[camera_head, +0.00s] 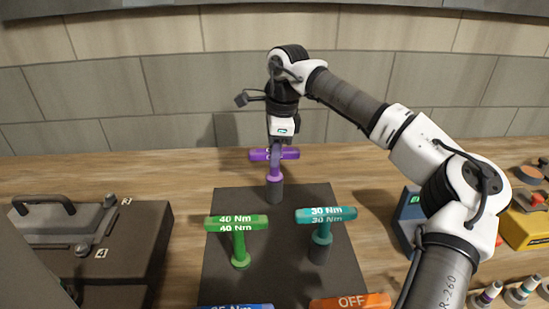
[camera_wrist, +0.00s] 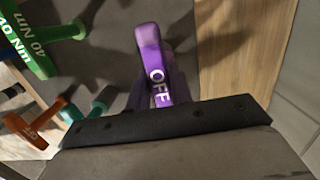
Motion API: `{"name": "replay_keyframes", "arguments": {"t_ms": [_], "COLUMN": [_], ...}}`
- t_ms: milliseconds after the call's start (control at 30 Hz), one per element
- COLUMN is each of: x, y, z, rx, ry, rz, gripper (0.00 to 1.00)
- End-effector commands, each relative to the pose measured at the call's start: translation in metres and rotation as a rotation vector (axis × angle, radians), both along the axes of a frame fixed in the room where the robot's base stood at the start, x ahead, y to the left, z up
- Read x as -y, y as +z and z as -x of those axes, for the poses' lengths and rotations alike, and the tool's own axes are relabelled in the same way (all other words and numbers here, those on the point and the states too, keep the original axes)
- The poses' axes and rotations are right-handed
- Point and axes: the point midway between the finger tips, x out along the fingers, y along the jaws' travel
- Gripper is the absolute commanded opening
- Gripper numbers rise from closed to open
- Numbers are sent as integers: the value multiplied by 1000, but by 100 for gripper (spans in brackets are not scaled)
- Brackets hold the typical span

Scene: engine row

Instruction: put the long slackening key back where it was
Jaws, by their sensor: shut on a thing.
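My gripper (camera_head: 276,149) is shut on the handle of a purple T-shaped key (camera_head: 259,155). In the wrist view this purple key (camera_wrist: 149,38) shows the letters OFF. Its purple shaft points down, with a dark cylindrical lower part over the far part of a dark mat (camera_head: 222,285). I cannot tell whether its lower end touches the mat or sits in a hole. An orange key (camera_head: 350,302) also marked OFF stands at the near edge of the head view, partly cut off. It also shows in the wrist view (camera_wrist: 32,128).
A green 40 Nm key (camera_head: 237,222) and a teal 30 Nm key (camera_head: 326,215) stand nearer on the mat. A blue key (camera_head: 235,306) is mostly cut off. A dark case (camera_head: 130,235) lies left; blue (camera_head: 411,218) and yellow (camera_head: 525,228) boxes stand right. A tiled wall rises behind.

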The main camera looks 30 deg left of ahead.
Motion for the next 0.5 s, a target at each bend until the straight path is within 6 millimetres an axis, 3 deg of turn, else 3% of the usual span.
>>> {"name": "replay_keyframes", "arguments": {"t_ms": [167, 500], "x": [0, 0], "y": [-20, -25], "z": [0, 0], "rx": [0, 1], "ry": [-1, -1], "rz": [-1, -1], "gripper": [0, 0]}}
